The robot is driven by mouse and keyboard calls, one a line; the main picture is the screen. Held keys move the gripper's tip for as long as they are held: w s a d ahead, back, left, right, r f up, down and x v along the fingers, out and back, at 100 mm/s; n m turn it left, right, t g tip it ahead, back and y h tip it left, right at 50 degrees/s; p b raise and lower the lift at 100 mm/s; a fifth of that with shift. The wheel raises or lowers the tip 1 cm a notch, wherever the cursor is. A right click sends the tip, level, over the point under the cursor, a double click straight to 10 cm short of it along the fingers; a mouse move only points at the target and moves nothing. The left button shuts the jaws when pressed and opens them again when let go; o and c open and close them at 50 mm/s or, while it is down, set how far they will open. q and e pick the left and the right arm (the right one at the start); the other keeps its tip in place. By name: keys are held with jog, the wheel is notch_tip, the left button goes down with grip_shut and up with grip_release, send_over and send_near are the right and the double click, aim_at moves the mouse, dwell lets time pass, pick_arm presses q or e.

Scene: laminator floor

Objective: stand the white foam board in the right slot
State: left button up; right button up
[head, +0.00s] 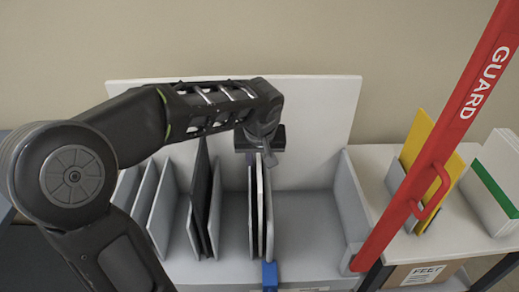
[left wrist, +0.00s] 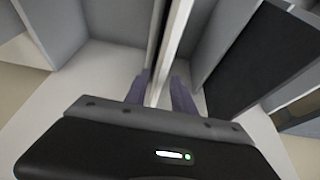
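The white foam board (head: 261,205) stands on edge in the grey slotted rack (head: 305,235), roughly upright, right of the black board. My left gripper (head: 261,160) is above it, pointing down. In the left wrist view, my left gripper's fingers (left wrist: 161,92) lie on either side of the white board's pale edge (left wrist: 177,35), close against it, and look shut on it. A dark strip and a grey panel run right beside the board. The board's lower edge is hidden, so I cannot tell whether it rests on the rack floor. My right gripper is not in view.
A black board (head: 201,200) leans among grey dividers on the left. A blue clip (head: 269,275) sits on the rack's front edge. The wide bay at right is empty. A red guard bar (head: 430,150) slants across the right, before yellow and white boards.

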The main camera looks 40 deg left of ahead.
pick_arm(q)
jog(key=v, duration=0.6)
jog(key=shift+r, duration=0.1)
